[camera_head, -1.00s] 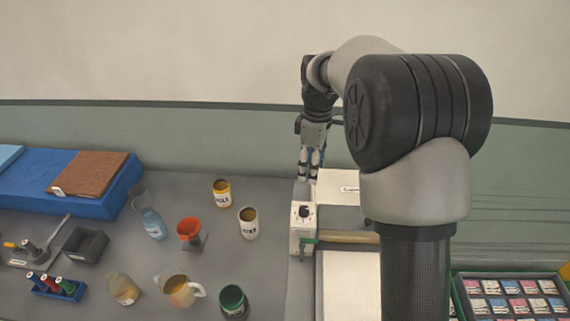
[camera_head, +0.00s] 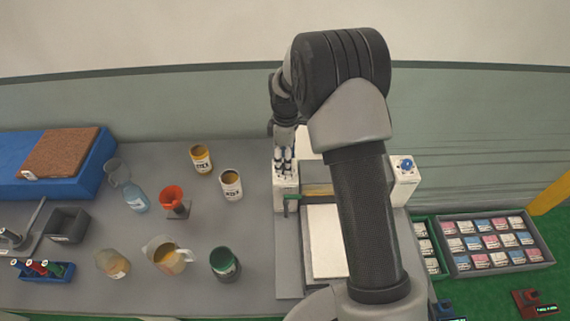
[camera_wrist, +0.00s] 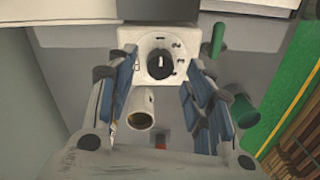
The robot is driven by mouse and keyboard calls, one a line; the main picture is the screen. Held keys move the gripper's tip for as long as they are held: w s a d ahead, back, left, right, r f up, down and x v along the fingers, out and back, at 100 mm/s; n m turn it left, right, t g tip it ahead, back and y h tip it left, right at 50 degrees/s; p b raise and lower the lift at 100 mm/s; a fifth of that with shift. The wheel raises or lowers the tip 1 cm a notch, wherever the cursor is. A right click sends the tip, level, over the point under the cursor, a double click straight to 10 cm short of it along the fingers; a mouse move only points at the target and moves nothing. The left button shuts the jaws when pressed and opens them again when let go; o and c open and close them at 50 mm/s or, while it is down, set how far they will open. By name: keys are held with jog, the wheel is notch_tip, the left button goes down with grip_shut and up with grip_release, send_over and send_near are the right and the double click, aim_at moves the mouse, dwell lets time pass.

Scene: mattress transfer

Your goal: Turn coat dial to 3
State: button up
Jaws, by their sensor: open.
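The coat dial (camera_wrist: 160,64) is a black round knob on a white face with number marks around it. In the wrist view it sits at the top middle, between my finger ends. My gripper (camera_head: 284,167) points down over that housing. In the wrist view my gripper (camera_wrist: 158,72) is open, with blue-sided fingers left and right of the dial. I cannot tell whether they touch it. The exact dial setting is too small to read.
A green lever (camera_wrist: 217,40) is close to the right of the dial. A white-labelled tin (camera_head: 231,184), a yellow tin (camera_head: 200,159), a red funnel (camera_head: 172,197) and a green jar (camera_head: 225,264) stand left of the housing. A white box with a blue knob (camera_head: 407,165) is at the right.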

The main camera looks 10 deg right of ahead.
jog(key=shift+f, duration=1.3)
jog(key=shift+c, duration=0.2)
jog(key=c, duration=1)
